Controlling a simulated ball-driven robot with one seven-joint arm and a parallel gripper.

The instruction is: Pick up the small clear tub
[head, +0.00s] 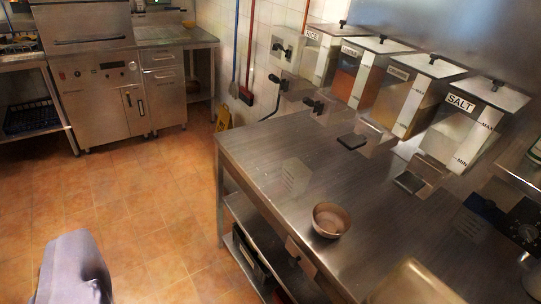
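My gripper's fingers are not seen in the head view. A smooth lavender-grey shape at the lower left, over the floor and well apart from the tub, looks like part of my own body.
A brown bowl (331,221) stands near the counter's front edge. Labelled dispensers, including salt (478,115), hang along the wall above. A beige object (412,285) lies at the lower right. A steel cooking unit (100,85) stands at the back left. The tiled floor (140,195) is clear.

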